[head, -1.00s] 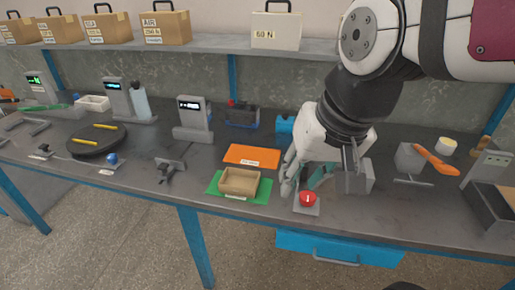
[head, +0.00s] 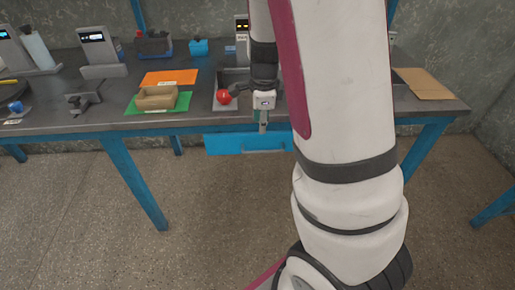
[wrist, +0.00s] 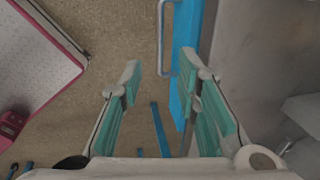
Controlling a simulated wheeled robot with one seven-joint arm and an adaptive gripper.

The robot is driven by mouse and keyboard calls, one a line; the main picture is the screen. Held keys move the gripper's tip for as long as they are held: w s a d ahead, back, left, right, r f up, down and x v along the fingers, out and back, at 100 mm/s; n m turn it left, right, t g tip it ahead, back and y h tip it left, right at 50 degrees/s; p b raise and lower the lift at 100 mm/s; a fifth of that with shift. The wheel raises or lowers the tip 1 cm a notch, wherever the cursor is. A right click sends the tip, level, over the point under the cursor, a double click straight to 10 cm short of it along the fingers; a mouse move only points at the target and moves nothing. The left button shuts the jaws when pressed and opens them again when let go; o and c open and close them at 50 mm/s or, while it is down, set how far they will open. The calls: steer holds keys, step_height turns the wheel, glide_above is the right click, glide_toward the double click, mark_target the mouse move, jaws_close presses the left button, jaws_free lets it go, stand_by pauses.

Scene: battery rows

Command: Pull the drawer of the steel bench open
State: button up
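The steel bench (head: 60,117) has a dark grey top and blue legs. Its blue drawer (head: 228,144) is under the front edge and looks shut; its front also shows in the wrist view (wrist: 183,75). The drawer's grey bar handle (wrist: 161,40) is in the upper middle of the wrist view. My gripper (head: 263,118) is at the bench's front edge, just above the drawer, pointing down. In the wrist view my gripper (wrist: 168,75) is open and empty, its teal-padded fingers apart. The handle lies between the finger lines, beyond the tips. My arm hides the drawer's right end.
A wooden tray (head: 157,98) on a green mat (head: 131,105) and an orange sheet (head: 170,77) lie farther left. The floor (head: 220,210) in front of the drawer is clear.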

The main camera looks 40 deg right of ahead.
mark_target(261, 151)
steer(key=f+b, duration=0.1)
steer(key=f, duration=0.3)
steer(key=w+d+f+b, duration=0.1)
steer(key=f+b, duration=0.1)
steer(key=f, duration=0.3)
steer(key=w+f+b, duration=0.1)
steer(key=f+b, duration=0.1)
steer(key=f, duration=0.2)
steer(key=shift+d+f, duration=0.3)
steer(key=shift+d, duration=0.05)
jaws_close()
